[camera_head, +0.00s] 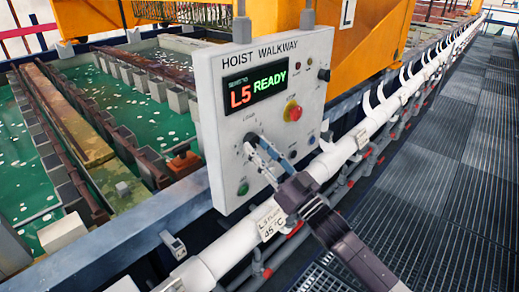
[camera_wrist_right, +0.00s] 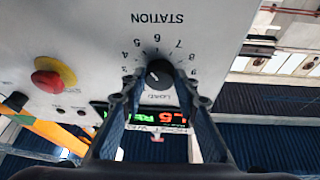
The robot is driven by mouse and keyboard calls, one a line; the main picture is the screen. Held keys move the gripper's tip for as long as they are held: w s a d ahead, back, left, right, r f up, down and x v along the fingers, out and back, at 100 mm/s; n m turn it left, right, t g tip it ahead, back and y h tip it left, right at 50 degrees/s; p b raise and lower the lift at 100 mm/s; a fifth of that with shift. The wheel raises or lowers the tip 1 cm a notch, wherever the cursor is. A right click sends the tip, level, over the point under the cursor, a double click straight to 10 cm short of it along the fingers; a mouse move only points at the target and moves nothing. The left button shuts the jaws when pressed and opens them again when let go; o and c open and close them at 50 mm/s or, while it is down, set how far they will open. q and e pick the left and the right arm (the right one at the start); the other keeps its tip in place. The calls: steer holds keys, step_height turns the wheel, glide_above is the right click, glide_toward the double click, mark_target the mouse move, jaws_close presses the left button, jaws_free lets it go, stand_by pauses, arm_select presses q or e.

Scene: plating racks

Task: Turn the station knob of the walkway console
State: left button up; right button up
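The walkway console (camera_head: 222,68) is a pale upright box labelled HOIST WALKWAY, with a lit display (camera_head: 255,87) reading L5 READY. Its black round station knob (camera_head: 249,137) is at the lower left of the face. In the right wrist view the knob (camera_wrist_right: 160,74) sits inside an upside-down ring of numbers under the word STATION. My right gripper (camera_head: 257,146) reaches it from the lower right. In the right wrist view its two fingertips (camera_wrist_right: 161,79) lie close against opposite sides of the knob. The knob's pointer is hard to read. My left gripper is not in view.
A red button on a yellow base (camera_head: 293,111) and a black side knob (camera_head: 324,75) are on the console. White pipes (camera_head: 335,157) run below and beside it. Green tanks (camera_head: 115,100) lie at the left. The grated walkway (camera_head: 450,150) at the right is clear.

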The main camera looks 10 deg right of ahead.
steer(key=c, duration=0.4)
steer(key=shift+w+d+f+n+g+y+b, duration=0.1)
steer(key=shift+n+g+y+b, duration=0.2)
steer(key=shift+n+b, duration=0.35)
steer(key=shift+d+f+n+g+y+b, duration=0.1)
steer(key=shift+n+y+b, duration=0.3)
steer(key=shift+n, duration=0.45)
steer(key=shift+c, duration=0.2)
steer(key=n+g+y+b, duration=0.1)
steer(key=n, duration=0.2)
steer(key=shift+r, duration=0.1)
steer(key=shift+w+r+n+g+y+b, duration=0.1)
steer(key=shift+n+g+y+b, duration=0.5)
steer(key=shift+n, duration=0.7)
steer(key=o, duration=1.1)
steer(key=shift+o, duration=0.2)
steer(key=shift+d, duration=0.1)
